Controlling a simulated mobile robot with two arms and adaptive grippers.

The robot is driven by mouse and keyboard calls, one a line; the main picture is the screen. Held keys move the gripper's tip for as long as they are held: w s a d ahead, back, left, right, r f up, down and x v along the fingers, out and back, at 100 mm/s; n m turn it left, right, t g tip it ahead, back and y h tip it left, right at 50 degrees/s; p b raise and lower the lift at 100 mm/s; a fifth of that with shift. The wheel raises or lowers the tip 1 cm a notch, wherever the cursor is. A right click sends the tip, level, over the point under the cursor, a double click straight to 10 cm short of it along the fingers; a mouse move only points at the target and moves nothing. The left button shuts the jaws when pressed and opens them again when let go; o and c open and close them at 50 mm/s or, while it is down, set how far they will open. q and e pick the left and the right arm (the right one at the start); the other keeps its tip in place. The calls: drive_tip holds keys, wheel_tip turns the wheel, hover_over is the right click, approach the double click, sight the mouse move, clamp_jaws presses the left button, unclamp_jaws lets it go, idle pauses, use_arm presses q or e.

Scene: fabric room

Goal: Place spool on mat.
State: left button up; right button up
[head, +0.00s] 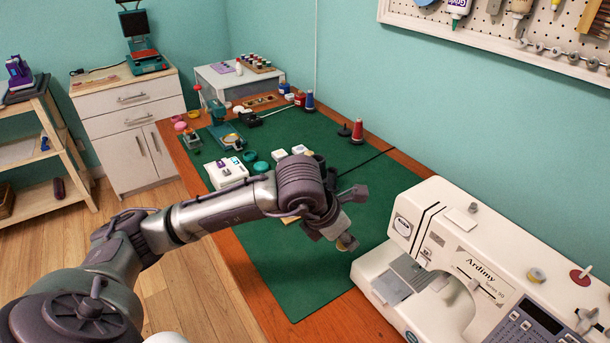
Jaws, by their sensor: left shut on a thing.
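The green mat (297,285) covers much of the wooden table. My left gripper (342,236) reaches over the mat's right part, near the sewing machine. It is shut on a small tan-yellow spool (348,243), mostly hidden by the fingers. I cannot tell whether the spool touches the mat or hangs just above it. A red spool (358,131) stands upright on a dark base at the table's back, and a blue spool (309,101) stands farther left. My right gripper is not in view.
A white sewing machine (475,262) stands close to the right of my left gripper. A white box-like item (226,172), jars and small tools lie on the mat's far left. The mat's near part is clear. A pegboard (520,30) hangs on the wall.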

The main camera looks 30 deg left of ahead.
use_arm(q)
drive_tip(key=p, duration=0.1)
hover_over(311, 243)
drive_tip(key=s, duration=0.2)
drive_tip(key=f, duration=0.7)
drive_tip(key=shift+w+a, duration=0.15)
drive_tip(key=shift+a, duration=0.15)
drive_tip(key=shift+f+p, duration=0.5)
drive_tip(key=shift+f, duration=1.5)
drive_tip(key=o, duration=0.3)
drive_tip(key=shift+f, duration=0.1)
drive_tip(key=o, duration=0.5)
